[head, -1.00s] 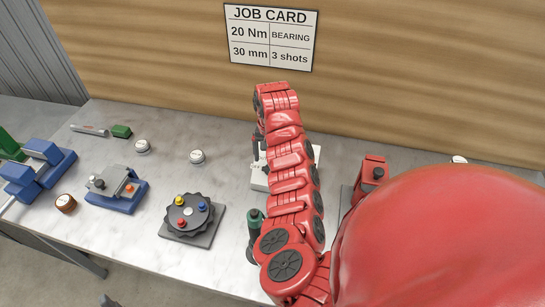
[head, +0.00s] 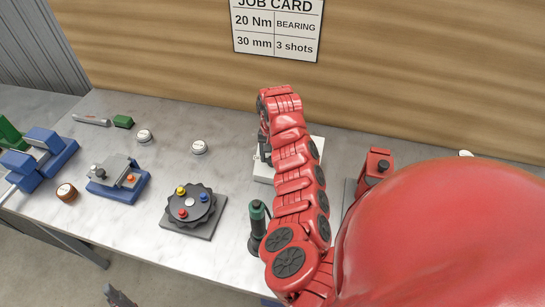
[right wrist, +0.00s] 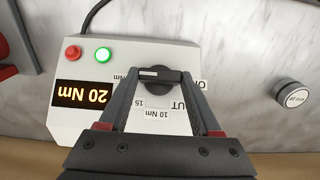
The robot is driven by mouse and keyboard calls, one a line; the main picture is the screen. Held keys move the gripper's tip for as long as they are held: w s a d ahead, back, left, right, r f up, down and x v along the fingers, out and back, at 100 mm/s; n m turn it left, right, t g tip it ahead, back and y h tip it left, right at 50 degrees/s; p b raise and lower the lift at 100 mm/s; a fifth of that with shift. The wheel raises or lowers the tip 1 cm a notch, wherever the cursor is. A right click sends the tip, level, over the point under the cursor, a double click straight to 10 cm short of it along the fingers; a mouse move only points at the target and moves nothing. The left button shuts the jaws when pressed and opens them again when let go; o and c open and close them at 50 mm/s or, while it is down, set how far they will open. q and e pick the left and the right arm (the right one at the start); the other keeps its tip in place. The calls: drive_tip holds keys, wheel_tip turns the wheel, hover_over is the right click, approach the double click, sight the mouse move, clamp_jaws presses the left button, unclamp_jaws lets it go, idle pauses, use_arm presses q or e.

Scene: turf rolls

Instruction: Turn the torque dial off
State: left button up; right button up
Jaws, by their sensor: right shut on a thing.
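The torque dial (right wrist: 160,76) is a dark round knob on a white control box (right wrist: 60,122), seen upside down in the right wrist view. The box's display (right wrist: 84,94) is lit and reads 20 Nm, with a lit green lamp (right wrist: 103,54) and a red button (right wrist: 73,53) beside it. My right gripper (right wrist: 150,80) is shut on the dial, one finger on each side. Labels around the dial are partly hidden. In the head view my right arm covers much of the white box (head: 263,173). A dark tip at the bottom edge looks like my left gripper (head: 118,297); its jaws are unclear.
A dark knobbed disc (head: 175,223) with coloured pegs, a green-topped tool (head: 257,222), a blue-based fixture (head: 118,193) and white round caps (head: 199,147) stand on the marble bench. A job card (head: 277,28) hangs behind. A cable (right wrist: 96,14) runs from the box.

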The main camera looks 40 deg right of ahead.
drive_tip(key=c, duration=0.3)
drive_tip(key=shift+c, duration=0.2)
